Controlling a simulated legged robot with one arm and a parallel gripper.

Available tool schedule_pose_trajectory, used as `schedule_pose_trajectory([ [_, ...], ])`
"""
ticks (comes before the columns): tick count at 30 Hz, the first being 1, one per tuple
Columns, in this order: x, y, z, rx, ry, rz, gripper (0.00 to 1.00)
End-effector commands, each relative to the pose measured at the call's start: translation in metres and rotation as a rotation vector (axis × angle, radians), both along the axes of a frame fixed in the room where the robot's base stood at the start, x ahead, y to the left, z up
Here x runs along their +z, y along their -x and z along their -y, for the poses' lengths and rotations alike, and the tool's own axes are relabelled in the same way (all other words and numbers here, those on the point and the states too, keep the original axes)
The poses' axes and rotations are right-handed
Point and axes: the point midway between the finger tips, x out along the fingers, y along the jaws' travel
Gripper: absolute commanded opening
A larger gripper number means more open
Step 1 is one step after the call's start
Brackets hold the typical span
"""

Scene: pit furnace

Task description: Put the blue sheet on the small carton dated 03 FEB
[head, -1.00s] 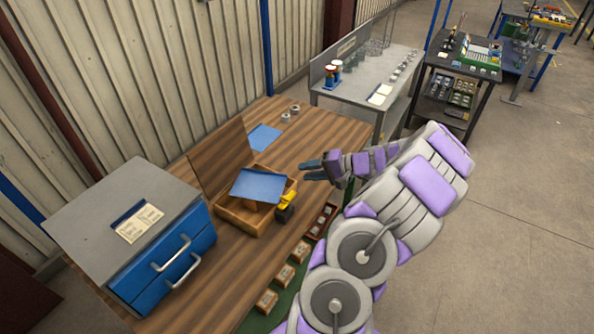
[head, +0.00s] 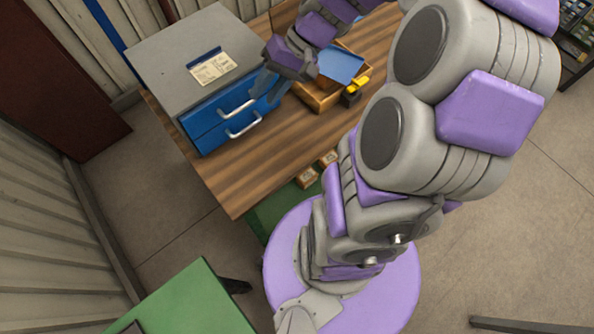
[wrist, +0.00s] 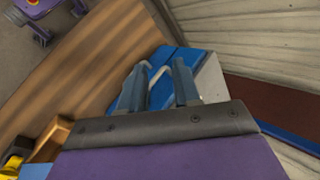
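The blue sheet (head: 342,62) lies on top of an open wooden box (head: 318,97) on the table. A blue patch that looks like it shows at the lower left of the wrist view (wrist: 46,151). Small cartons (head: 307,177) stand near the table's front edge, partly hidden by my arm; their dates are too small to read. My gripper (head: 265,96) is open and empty, left of the sheet, before the blue drawers. In the wrist view its two fingers (wrist: 160,72) stand apart, with a drawer handle in line between them.
A grey-topped cabinet (head: 172,58) with blue drawers (head: 205,128) and metal handles stands on the left, a paper label (head: 211,69) on top. A yellow and black object (head: 354,90) is beside the wooden box. Bare tabletop (head: 245,165) lies before the drawers.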

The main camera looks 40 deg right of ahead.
Motion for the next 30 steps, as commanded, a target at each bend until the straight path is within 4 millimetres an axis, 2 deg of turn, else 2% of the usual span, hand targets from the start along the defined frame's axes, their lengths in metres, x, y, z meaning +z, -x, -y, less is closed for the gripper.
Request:
schedule_pose_trajectory([
  [1,0.004,0.014,-0.02,0.062,0.05,-0.018,0.32],
  [3,0.005,0.037,-0.043,0.131,0.121,-0.053,0.32],
  [6,0.006,0.07,-0.064,0.215,0.231,-0.09,0.32],
  [10,0.005,0.114,-0.078,0.302,0.379,-0.124,0.32],
  [15,0.003,0.161,-0.076,0.366,0.554,-0.138,0.32],
  [18,0.002,0.179,-0.07,0.382,0.624,-0.137,0.32],
  [21,0.001,0.189,-0.065,0.388,0.666,-0.137,0.32],
  [30,0.001,0.194,-0.063,0.388,0.685,-0.135,0.32],
])
